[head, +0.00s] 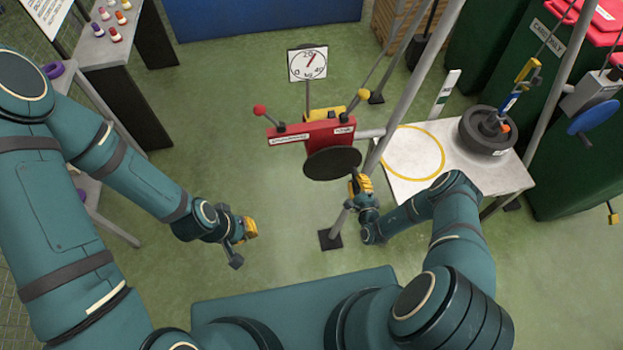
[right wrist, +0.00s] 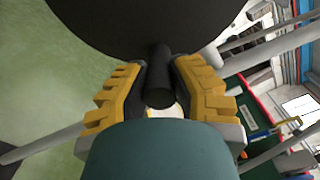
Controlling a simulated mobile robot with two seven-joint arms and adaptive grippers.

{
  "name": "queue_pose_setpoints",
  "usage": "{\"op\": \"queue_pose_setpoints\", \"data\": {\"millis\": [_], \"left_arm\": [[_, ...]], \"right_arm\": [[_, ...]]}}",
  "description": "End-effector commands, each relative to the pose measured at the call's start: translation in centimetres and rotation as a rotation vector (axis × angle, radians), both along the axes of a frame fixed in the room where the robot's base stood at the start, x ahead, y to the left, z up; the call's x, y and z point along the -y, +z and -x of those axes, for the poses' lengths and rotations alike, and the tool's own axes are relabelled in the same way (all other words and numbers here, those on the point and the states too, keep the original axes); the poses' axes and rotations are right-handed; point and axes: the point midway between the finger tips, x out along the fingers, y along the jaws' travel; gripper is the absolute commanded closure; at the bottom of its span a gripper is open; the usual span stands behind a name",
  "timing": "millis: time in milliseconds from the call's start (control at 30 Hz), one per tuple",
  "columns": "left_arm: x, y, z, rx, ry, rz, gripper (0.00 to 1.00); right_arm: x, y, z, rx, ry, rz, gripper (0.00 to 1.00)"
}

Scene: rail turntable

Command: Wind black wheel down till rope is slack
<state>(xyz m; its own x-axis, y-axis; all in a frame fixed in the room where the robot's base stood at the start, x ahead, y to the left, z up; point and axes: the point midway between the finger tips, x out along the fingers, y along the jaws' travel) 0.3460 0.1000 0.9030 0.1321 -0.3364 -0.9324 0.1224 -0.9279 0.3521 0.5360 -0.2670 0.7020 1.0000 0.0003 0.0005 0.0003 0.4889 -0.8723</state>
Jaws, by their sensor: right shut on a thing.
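The black wheel (head: 331,163) is a dark disc mounted under a red winch box (head: 315,136) on a grey post. In the right wrist view the wheel (right wrist: 150,22) fills the top, with a black handle peg (right wrist: 159,80) standing out from it. My right gripper (right wrist: 160,88) is shut around that peg; it shows small at the wheel's lower right in the head view (head: 358,186). My left gripper (head: 240,245) hangs empty over the floor, its finger gap unclear. The rope (head: 505,105) appears to run down to a dark round weight (head: 488,130) on the white table.
A dial gauge (head: 308,64) stands behind the winch. The white table (head: 505,178) has a yellow ring on it. A second winch with a blue wheel (head: 594,117) is at the right. Grey poles cross near my right arm. Green floor is clear around my left gripper.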

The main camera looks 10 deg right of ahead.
Motion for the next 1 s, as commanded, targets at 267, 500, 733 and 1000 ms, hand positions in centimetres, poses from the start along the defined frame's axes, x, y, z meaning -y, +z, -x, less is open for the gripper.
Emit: {"op": "queue_pose_setpoints", "data": {"millis": [267,500,733,1000], "left_arm": [[0.0,1.3,0.0,0.000,0.000,0.000,1.00],[0.0,1.8,0.0,0.000,0.000,0.000,1.00],[0.0,1.8,0.0,0.000,0.000,0.000,1.00],[0.0,1.8,0.0,0.000,0.000,0.000,1.00]], "right_arm": [[0.5,1.3,-0.3,0.010,-0.003,0.101,1.00],[0.8,1.8,-0.3,0.011,-0.004,0.166,1.00],[0.8,1.8,-0.3,0.011,-0.004,0.174,1.00],[0.7,1.6,-0.2,0.006,-0.002,0.172,0.31]]}}
